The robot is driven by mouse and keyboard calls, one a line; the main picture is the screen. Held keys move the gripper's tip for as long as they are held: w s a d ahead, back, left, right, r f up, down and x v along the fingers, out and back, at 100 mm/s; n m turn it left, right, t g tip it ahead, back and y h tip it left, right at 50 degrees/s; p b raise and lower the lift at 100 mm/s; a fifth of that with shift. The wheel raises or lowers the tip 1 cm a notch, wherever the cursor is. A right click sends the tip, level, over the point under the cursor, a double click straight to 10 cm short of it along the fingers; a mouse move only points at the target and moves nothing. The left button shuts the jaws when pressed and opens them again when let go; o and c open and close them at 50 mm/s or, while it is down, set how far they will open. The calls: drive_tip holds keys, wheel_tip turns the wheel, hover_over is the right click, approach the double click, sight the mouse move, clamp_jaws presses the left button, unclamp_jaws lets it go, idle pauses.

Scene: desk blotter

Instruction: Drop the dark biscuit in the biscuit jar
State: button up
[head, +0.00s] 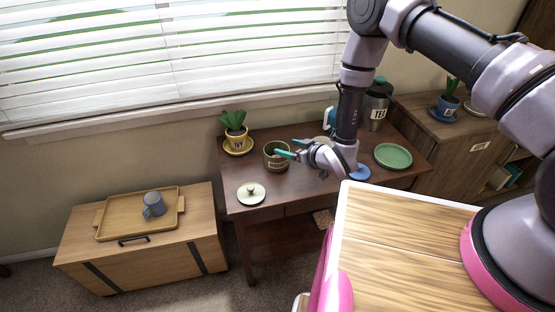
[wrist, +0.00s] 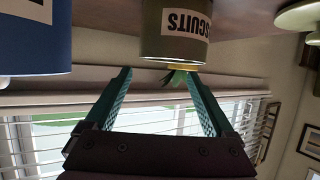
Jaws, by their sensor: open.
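The biscuit jar (head: 276,155) is an olive-green pot standing upright on the dark desk, and its label faces my gripper. Its pale lid (head: 251,192) lies apart on the desk in front of it. My gripper (head: 291,148) is just right of the jar, with its teal fingers spread towards it. In the wrist view, which is upside down, the jar (wrist: 175,35) is ahead of the open fingers (wrist: 160,92), and nothing shows between them. I cannot make out the dark biscuit in either view. The inside of the jar is too small to read.
A green plate (head: 393,156), a blue dish (head: 360,173) and a tea canister (head: 378,108) are to the right. The desk's front left is mostly clear.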

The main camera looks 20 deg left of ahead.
drive_tip(key=v, duration=0.9)
